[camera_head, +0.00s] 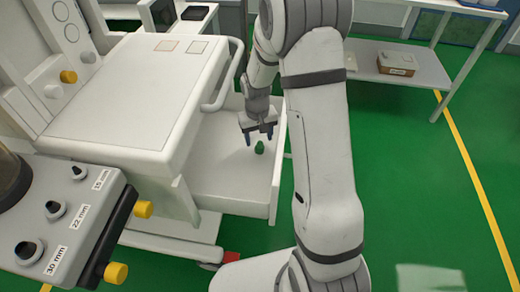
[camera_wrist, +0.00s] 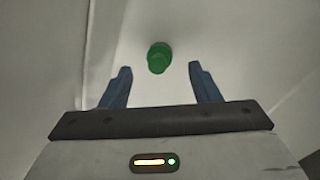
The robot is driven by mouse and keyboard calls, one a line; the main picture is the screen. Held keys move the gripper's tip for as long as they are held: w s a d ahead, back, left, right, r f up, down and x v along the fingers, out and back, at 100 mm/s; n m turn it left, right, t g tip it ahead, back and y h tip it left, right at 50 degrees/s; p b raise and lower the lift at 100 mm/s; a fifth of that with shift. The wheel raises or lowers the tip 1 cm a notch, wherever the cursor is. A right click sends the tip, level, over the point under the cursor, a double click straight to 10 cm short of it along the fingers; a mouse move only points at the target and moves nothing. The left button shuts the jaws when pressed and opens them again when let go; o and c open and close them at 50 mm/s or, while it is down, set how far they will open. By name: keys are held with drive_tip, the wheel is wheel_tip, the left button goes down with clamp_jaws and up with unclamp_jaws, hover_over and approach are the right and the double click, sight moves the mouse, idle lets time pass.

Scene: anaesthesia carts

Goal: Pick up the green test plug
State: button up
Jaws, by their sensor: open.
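The green test plug (camera_head: 260,147) stands on the floor of the open white drawer (camera_head: 225,165) of the cart. In the wrist view the green test plug (camera_wrist: 159,57) shows beyond the fingertips, roughly midway between them. My gripper (camera_head: 258,138) points down into the drawer, close to the plug, with its blue fingers apart. In the wrist view my gripper (camera_wrist: 160,72) is open and nothing is between its fingers. I cannot tell the exact height of the fingertips above the plug.
The white cart top (camera_head: 110,90) and its side handle (camera_head: 226,80) are left of my arm. A grey block with ports (camera_head: 60,215) and yellow knobs is at the lower left. A shelf with a cardboard box (camera_head: 397,63) stands at the back right. Green floor is clear at right.

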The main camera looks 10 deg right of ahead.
sight(259, 143)
wheel_tip(259, 143, down, 4)
drive_tip(key=shift+d+r+b, duration=0.1)
drive_tip(key=shift+b, duration=0.3)
drive_tip(key=shift+c, duration=0.5)
drive_tip(key=c, duration=1)
drive_tip(key=shift+o, duration=0.2)
drive_tip(key=shift+r, duration=0.15)
